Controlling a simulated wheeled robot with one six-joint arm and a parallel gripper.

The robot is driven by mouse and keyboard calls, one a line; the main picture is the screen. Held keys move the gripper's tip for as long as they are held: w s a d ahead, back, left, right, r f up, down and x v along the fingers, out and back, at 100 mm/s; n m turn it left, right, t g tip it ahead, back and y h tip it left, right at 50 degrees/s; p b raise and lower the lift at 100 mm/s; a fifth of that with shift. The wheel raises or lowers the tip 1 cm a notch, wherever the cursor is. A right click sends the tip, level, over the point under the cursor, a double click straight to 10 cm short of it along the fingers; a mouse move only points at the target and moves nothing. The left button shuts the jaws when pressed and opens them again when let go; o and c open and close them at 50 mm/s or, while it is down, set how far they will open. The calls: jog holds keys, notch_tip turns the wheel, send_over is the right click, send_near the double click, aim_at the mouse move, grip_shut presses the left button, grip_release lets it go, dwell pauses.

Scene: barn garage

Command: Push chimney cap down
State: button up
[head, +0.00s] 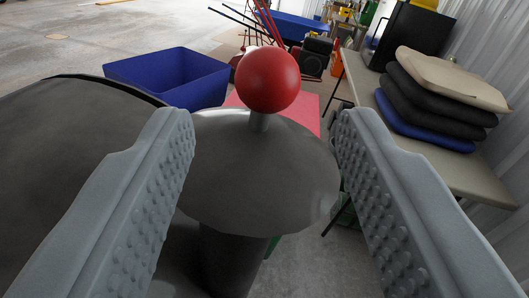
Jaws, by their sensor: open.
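The chimney cap (255,180) is a dark grey, shallow cone with a red ball knob (267,79) on a short stem at its top. It sits above a dark chimney pipe (232,255) in the middle of the head view. I cannot tell whether the cap touches the pipe or is raised from it. My gripper (262,130) is open, with one grey studded finger to the left of the cap and one to the right. No contact shows between the fingers and the cap or knob.
A large dark rounded body (70,190) fills the left. Behind it stands a blue bin (168,75). A table (440,170) at right holds stacked cushions (440,100). Red equipment and other clutter stand at the back. Concrete floor (100,30) is open at the upper left.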

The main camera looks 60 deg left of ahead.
jog(key=v, duration=1.1)
jog(key=shift+d, duration=0.15)
jog(key=w+d+r+m+t+h, duration=0.1)
jog(key=w+d+m+t+h, duration=0.15)
jog(key=d, duration=0.75)
jog(key=w+d+r+m+t+h, duration=0.1)
jog(key=w+d+m+t+h, duration=0.15)
jog(key=d, duration=0.75)
jog(key=w+d+m+t+h, duration=0.1)
jog(key=d+m+t+h, duration=0.15)
jog(key=d, duration=0.85)
jog(key=s+d+f+m+t+h, duration=0.1)
jog(key=s+d+f+m+h, duration=0.1)
jog(key=d, duration=0.9)
jog(key=s+d+f+m+h, duration=0.2)
jog(key=s+d+m+h, duration=0.3)
jog(key=s+d, duration=0.4)
jog(key=d+h, duration=0.1)
jog(key=d, duration=0.1)
jog(key=shift+d+f+t, duration=0.2)
jog(key=shift+d+t, duration=0.1)
jog(key=shift+t, duration=0.05)
jog(key=shift+w+h, duration=0.1)
jog(key=shift+h, duration=0.15)
